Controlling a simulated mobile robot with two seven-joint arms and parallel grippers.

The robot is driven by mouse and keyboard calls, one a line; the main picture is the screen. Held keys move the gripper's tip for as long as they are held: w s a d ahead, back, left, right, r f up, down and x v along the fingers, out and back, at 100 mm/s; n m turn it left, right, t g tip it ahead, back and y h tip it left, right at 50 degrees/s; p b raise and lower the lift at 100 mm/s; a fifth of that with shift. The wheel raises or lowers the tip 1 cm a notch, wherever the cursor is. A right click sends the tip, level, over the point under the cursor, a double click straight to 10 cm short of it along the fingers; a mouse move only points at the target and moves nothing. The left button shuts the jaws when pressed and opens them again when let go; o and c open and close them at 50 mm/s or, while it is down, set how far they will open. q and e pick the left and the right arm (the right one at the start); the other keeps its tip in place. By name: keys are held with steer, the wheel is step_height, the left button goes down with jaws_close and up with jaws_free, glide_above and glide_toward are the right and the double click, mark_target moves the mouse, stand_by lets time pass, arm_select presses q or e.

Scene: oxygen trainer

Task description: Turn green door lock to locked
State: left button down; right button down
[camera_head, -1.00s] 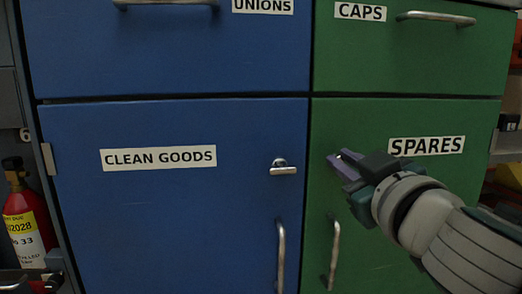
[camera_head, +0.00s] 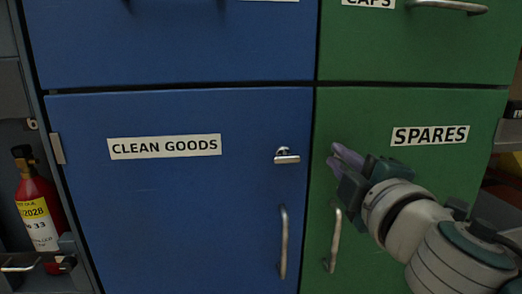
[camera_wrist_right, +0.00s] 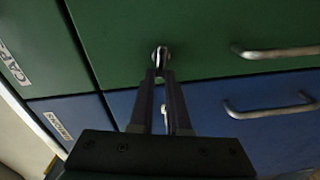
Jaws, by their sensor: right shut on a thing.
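The green door (camera_head: 405,235) labelled SPARES is at the right in the head view. Its lock (camera_wrist_right: 160,54) shows in the wrist view as a small metal piece at my fingertips; in the head view my fingers hide it. My right gripper (camera_head: 343,152) is at the door's upper left. In the wrist view the right gripper (camera_wrist_right: 160,74) is shut on the lock, its fingertips close on either side of it. How far the lock is turned cannot be told. My left gripper is not in view.
The blue door (camera_head: 180,220) on the left has its own lock (camera_head: 287,156) and a vertical handle (camera_head: 283,242). The green door's handle (camera_head: 334,240) is just below my right gripper. A fire extinguisher (camera_head: 37,205) stands at the far left.

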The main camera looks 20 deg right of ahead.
steer(key=shift+f+n, duration=0.15)
steer(key=shift+n, duration=1.05)
steer(key=c, duration=0.9)
jaws_free()
steer(key=v, duration=1)
